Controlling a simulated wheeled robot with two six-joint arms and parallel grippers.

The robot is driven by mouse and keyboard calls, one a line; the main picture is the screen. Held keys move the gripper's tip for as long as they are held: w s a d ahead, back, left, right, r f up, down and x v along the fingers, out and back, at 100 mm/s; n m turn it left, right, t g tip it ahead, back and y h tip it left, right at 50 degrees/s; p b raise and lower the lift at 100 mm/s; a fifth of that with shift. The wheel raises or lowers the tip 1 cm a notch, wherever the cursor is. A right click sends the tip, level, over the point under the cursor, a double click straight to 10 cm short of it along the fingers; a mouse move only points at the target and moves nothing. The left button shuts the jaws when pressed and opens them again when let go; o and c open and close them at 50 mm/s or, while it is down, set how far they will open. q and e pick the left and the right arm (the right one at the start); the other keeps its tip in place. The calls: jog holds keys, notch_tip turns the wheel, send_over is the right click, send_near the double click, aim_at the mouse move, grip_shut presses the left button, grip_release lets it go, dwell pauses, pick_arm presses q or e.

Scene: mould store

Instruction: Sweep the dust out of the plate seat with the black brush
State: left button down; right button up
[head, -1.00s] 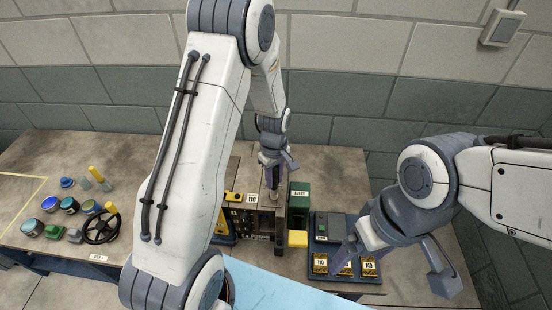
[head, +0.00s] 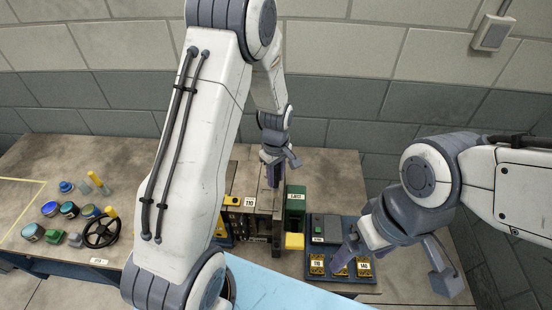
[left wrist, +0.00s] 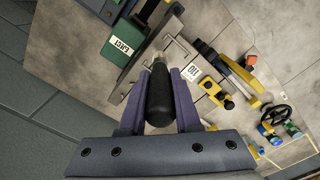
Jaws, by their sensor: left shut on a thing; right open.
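My left gripper (head: 272,172) is shut on the black brush (left wrist: 160,96). In the left wrist view the brush's thick black handle sits upright between the purple fingers. The brush end points down at the grey metal fixture (left wrist: 180,50) with the label 110; its bristles are mostly hidden. The fixture also shows below the gripper in the head view (head: 262,205). The plate seat and any dust in it cannot be made out. My right gripper (head: 346,262) is open, over the blue tray at the right.
A green box (head: 295,199) and a yellow block (head: 294,241) stand right of the fixture. The blue tray (head: 313,263) holds a dark grey block and several yellow labelled pieces. A black handwheel (head: 101,232) and several coloured tins lie at the left. The table behind the fixture is clear.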

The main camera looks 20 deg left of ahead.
pick_arm(q)
jog(key=shift+r+p, duration=1.45)
jog(key=shift+r, duration=0.75)
jog(key=shift+f, duration=0.1)
